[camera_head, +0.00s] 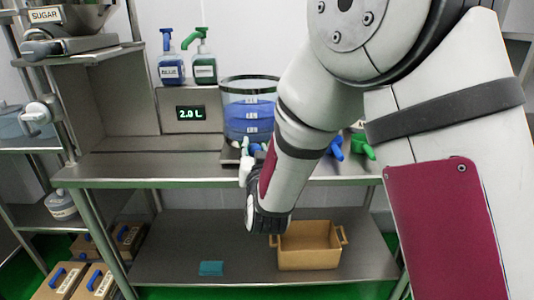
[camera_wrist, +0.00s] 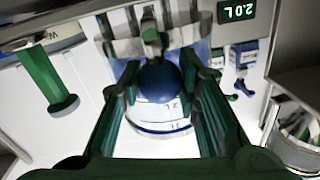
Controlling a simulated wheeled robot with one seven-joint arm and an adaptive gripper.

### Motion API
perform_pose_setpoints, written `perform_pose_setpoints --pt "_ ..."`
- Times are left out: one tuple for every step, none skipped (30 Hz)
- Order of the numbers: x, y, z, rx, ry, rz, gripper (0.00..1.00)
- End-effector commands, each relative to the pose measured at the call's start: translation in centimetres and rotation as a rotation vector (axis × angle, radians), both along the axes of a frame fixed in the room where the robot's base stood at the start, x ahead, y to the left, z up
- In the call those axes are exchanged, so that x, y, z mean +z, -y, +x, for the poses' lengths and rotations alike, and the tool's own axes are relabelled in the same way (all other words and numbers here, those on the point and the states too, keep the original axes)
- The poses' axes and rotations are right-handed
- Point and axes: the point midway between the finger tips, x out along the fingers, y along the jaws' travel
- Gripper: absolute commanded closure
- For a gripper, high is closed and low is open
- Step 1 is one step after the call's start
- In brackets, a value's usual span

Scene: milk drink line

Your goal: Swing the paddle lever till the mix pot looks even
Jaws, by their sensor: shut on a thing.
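The mix pot (camera_head: 248,112) is a clear cylinder with a dark rim on the middle shelf. It holds blue liquid with paler and deeper bands behind its scale labels. In the wrist view the pot (camera_wrist: 160,124) shows behind my gripper, pale with scale marks. My gripper (camera_wrist: 160,76) has its dark green fingers on both sides of a round blue knob (camera_wrist: 158,84), which I take to be the paddle lever's end, and is shut on it. In the head view my forearm hides most of the grip and the lever.
A display (camera_head: 190,113) reads 2.0 L left of the pot. A blue pump bottle (camera_head: 171,70) and a green pump bottle (camera_head: 204,68) stand above it. A green handle (camera_head: 361,144) sits right of my arm. A tan crate (camera_head: 308,258) and teal block (camera_head: 211,268) lie below.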

Motion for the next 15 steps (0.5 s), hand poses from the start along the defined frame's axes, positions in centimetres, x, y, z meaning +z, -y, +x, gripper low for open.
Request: perform_pose_setpoints --pt "0.0 -1.4 -0.1 -0.025 0.003 0.005 1.0" --pt "0.1 -1.7 -0.1 -0.049 0.003 0.005 1.0" --pt "0.1 -2.1 0.0 -0.079 0.003 0.004 1.0" --pt "0.1 -2.5 0.0 -0.102 0.002 0.004 1.0" --pt "0.1 -2.8 0.1 -0.126 0.002 0.005 1.0" --pt "0.1 -3.2 0.1 -0.156 0.002 0.005 1.0" --pt "0.1 -3.5 0.2 -0.18 0.002 0.004 1.0" --pt "0.1 -3.9 0.3 -0.201 0.002 0.004 1.0" --pt "0.1 -4.3 0.4 -0.234 0.002 0.005 1.0" --pt "0.1 -4.6 0.5 -0.256 0.002 0.004 1.0" --pt "0.2 -4.9 0.6 -0.28 0.003 0.004 1.0" --pt "0.2 -5.3 0.7 -0.31 0.003 0.005 1.0" --pt "0.1 -5.6 0.8 -0.334 0.002 0.003 1.0" --pt "0.2 -5.9 0.9 -0.357 0.002 0.004 1.0" --pt "0.2 -6.3 1.1 -0.387 0.003 0.003 1.0"
